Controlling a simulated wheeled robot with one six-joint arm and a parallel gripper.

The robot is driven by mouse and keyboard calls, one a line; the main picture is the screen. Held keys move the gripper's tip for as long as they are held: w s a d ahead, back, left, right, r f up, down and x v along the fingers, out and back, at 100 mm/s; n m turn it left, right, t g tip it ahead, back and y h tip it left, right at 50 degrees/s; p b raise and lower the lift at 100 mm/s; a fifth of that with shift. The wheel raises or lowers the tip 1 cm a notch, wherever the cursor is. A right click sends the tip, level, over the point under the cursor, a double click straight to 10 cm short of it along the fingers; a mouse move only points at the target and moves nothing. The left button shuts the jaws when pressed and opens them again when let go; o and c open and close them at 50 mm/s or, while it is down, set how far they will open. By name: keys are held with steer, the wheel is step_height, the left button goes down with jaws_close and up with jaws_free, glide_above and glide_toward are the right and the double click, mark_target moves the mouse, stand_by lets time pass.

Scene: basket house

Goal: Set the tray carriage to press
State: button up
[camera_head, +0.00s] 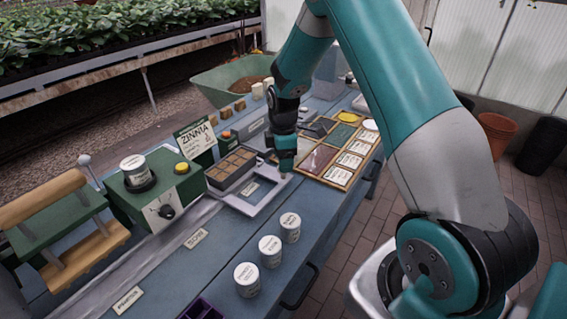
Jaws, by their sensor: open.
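The tray carriage (272,196) is a pale flat plate on the bench, in the middle of the view. A dark tray with several square cells (232,168) sits at its left side, and a small label lies on the plate. My gripper (286,166) points down near the far right end of the carriage. Its jaws are small here, and I cannot tell whether they touch the carriage. A pale rail (165,248) runs along the bench towards the lower left. A green machine with thick wooden rollers or handles (62,225) stands at the far left; its lettering is not readable.
A green box with a knob and yellow button (160,195) stands behind the rail. Three white labelled cups (270,251) stand near the front edge. A wooden-framed board with cards (345,165) lies to the right. A ZINNIA sign (196,137) stands behind the tray.

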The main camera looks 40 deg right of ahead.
steer(key=shift+f, duration=1.2)
jaws_close()
